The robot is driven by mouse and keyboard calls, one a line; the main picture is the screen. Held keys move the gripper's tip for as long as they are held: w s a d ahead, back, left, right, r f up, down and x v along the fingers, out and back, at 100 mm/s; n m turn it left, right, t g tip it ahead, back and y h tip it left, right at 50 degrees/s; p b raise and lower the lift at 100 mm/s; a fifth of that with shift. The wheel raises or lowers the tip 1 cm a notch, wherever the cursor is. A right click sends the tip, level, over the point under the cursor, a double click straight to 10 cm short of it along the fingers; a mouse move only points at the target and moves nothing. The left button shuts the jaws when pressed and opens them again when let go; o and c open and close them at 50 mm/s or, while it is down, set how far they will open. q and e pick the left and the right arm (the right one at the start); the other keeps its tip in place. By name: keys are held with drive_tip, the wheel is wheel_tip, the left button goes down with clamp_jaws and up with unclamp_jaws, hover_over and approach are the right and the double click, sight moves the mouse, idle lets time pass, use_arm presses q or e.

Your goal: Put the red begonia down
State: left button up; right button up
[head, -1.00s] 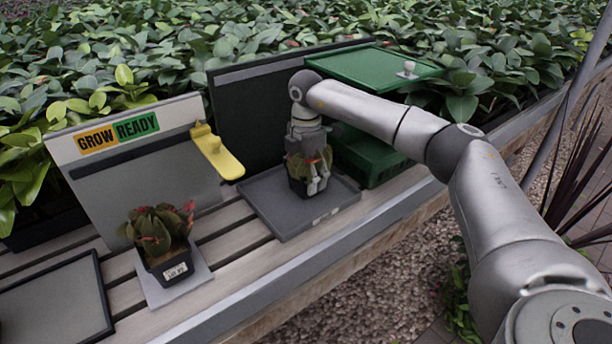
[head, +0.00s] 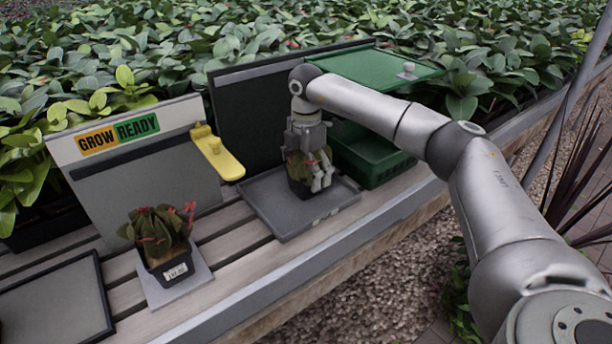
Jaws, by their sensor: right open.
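A potted plant (head: 297,182) in a dark pot stands on the dark grey tray (head: 268,205) in the middle of the bench. Its foliage is mostly hidden by my right gripper (head: 318,180), so its colour is hard to tell. My right gripper points down over this plant, its fingers open in front of and beside the pot. Another potted plant with green and red leaves (head: 157,228) stands upright in a dark, labelled pot on a light grey plate further left. I cannot tell by look alone which is the red begonia. My left gripper is out of view.
A green crate (head: 375,172) stands right of the tray, with a green lid (head: 365,68) raised behind it. A GROW READY board (head: 130,165) with a yellow lever (head: 217,155) stands at left. An empty dark tray (head: 60,305) lies front left.

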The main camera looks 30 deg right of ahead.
sight(306, 171)
wheel_tip(306, 171, up, 6)
drive_tip(key=shift+r, duration=0.1)
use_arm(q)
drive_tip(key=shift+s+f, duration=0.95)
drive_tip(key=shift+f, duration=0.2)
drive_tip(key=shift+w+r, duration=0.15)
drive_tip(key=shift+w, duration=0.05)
use_arm(e)
drive_tip(key=shift+o, duration=0.2)
